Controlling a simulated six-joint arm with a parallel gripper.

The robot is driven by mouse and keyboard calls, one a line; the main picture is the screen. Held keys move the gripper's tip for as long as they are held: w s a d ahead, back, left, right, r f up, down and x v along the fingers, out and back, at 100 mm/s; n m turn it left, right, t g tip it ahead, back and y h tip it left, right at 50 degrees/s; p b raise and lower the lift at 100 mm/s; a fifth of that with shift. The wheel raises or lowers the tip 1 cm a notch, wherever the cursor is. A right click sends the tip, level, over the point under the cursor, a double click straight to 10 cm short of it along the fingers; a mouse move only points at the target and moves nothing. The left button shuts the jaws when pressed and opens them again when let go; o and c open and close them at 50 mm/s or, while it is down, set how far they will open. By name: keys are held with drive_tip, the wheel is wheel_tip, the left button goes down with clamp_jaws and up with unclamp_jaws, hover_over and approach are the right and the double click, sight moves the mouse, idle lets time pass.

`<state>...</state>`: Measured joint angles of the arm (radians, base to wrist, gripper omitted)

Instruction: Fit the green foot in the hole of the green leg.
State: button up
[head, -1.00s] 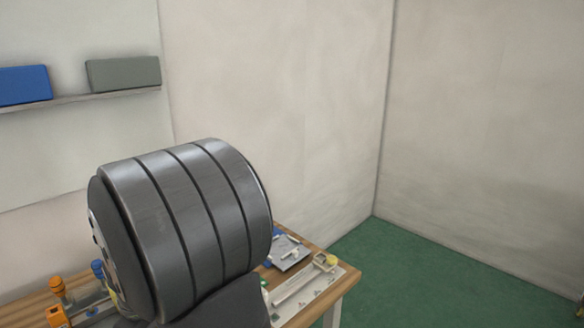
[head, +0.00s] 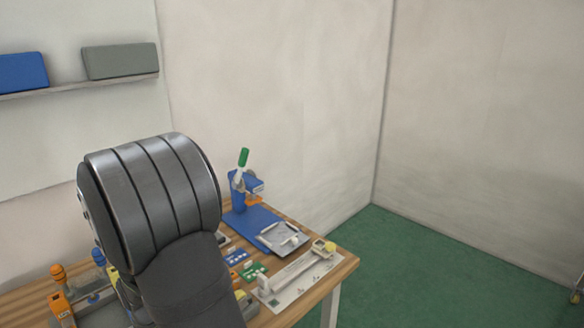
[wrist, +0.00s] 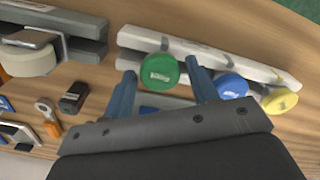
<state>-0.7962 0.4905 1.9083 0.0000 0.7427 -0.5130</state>
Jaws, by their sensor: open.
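In the wrist view, the green foot (wrist: 158,72), a round green disc with a pale label, shows between the two blue fingers of my gripper (wrist: 160,70). The fingers are open, with a gap on both sides of the disc. I cannot tell how far the disc is beyond the fingertips. In the head view, a rod with a green upper end, seemingly the green leg (head: 243,158), stands tilted in a blue holder (head: 239,193) at the back of the table. Its hole cannot be made out. My gripper is hidden behind my arm in the head view.
A blue disc (wrist: 231,86) and a yellow disc (wrist: 279,101) lie right of the green one, near a pale rail (wrist: 215,59). A grey tray (head: 283,238) and a white panel (head: 300,282) are on the table (head: 346,263). Orange-topped items stand at left.

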drive_tip(key=c, duration=0.7)
drive_tip(key=shift+r, duration=2.25)
drive_tip(key=s+a+r, duration=0.1)
drive_tip(key=a+r, duration=0.4)
drive_tip(key=a, duration=0.6)
drive_tip(key=s+a+r, duration=0.1)
drive_tip(key=a+r, duration=0.4)
drive_tip(key=a, duration=0.6)
drive_tip(key=shift+s+d+f, duration=0.1)
drive_tip(key=shift+f, duration=1.15)
drive_tip(key=shift+s+d+f, duration=0.1)
drive_tip(key=shift+f, duration=1.1)
